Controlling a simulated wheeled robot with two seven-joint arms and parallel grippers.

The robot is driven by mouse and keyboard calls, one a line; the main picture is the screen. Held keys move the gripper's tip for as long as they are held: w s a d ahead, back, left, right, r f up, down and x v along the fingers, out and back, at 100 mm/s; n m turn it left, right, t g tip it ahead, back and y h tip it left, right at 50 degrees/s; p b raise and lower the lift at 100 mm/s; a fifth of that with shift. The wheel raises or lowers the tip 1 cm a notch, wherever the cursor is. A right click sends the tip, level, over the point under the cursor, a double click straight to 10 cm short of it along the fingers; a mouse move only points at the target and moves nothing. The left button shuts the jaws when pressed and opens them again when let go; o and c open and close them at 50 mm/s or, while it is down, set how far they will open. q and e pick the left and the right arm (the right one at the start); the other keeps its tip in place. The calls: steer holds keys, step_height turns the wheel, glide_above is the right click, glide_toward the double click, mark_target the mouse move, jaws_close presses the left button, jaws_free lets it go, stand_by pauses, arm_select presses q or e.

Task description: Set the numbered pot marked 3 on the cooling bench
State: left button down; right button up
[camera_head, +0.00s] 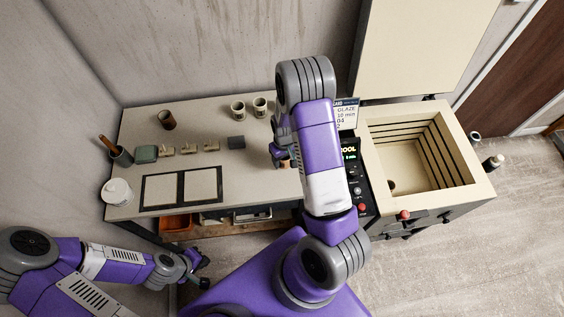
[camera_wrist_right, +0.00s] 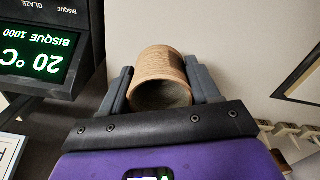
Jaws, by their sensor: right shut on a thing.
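My right gripper (camera_wrist_right: 165,88) is shut on a tan, ringed, cylindrical pot (camera_wrist_right: 162,68), with one finger on each side of it. In the head view the pot (camera_head: 285,163) shows only partly below my right gripper (camera_head: 280,155), over the right part of the bench (camera_head: 225,165). No number is readable on the held pot. A brown pot (camera_head: 167,120) and two lighter pots (camera_head: 238,110) (camera_head: 260,107) stand along the back of the bench; their marks are too small to read. My left gripper (camera_head: 203,274) is empty, low in front of the bench; its finger opening is unclear.
Two dark-framed panels (camera_head: 180,188), small blocks (camera_head: 190,148), a white tub (camera_head: 117,191) and a tool cup (camera_head: 121,156) occupy the bench's left. A control panel (camera_head: 352,155) separates the bench from the open kiln (camera_head: 425,145). Clear bench surface lies right of the framed panels.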

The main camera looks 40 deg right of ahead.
mark_target(284, 164)
steer(key=shift+f, duration=1.95)
steer(key=shift+f, duration=0.1)
steer(key=o, duration=1.1)
steer(key=shift+b, duration=0.3)
step_height(284, 164, up, 12)
steer(key=shift+r+p, duration=0.15)
steer(key=shift+p, duration=0.55)
steer(key=shift+s, duration=0.1)
